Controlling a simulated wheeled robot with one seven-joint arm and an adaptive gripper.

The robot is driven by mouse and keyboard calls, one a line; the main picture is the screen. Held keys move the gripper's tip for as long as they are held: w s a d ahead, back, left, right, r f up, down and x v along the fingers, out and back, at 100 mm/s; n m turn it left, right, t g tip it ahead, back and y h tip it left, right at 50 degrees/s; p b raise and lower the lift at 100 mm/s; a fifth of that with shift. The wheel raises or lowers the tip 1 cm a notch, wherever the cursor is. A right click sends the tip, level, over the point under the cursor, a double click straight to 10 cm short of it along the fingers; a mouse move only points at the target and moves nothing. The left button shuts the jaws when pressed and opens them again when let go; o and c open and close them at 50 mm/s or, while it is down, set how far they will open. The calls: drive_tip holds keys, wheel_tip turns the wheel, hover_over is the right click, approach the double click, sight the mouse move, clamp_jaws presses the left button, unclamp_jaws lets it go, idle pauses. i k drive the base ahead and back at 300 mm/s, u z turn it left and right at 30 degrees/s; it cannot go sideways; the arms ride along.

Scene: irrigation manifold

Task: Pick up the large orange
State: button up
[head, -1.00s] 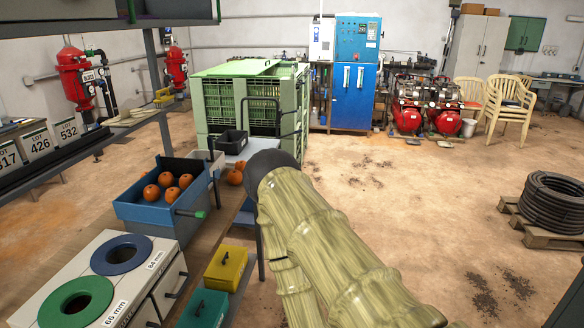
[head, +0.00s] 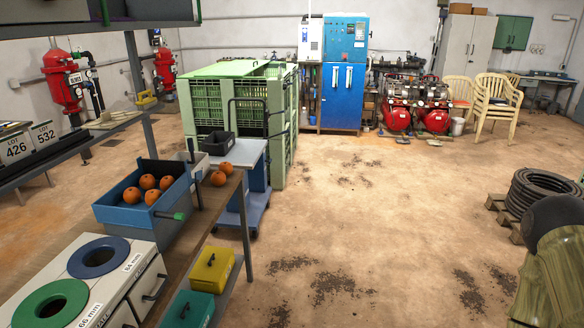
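Several oranges (head: 149,182) sit in the blue tray (head: 125,217) on the bench at the left. Two more oranges lie close together at the bench's far end, one behind (head: 226,168) and one in front (head: 218,178). I cannot tell by eye which orange is the large one. A green ring marked 66 mm (head: 27,302) and a blue ring marked 64 mm (head: 78,263) are set in the white box (head: 125,284) at the near end. My gripper is not in view; only part of my arm shows at the lower right.
A yellow box (head: 212,267) and a green box (head: 187,308) stand on a lower shelf. A trolley (head: 249,150) with a black bin (head: 219,143) stands beyond the bench, before a green crate (head: 234,108). A hose coil (head: 545,190) lies right. The middle floor is clear.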

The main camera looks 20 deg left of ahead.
sight(225, 167)
drive_tip(key=z, duration=0.15)
drive_tip(key=i, duration=3)
drive_tip(key=u, duration=2.45)
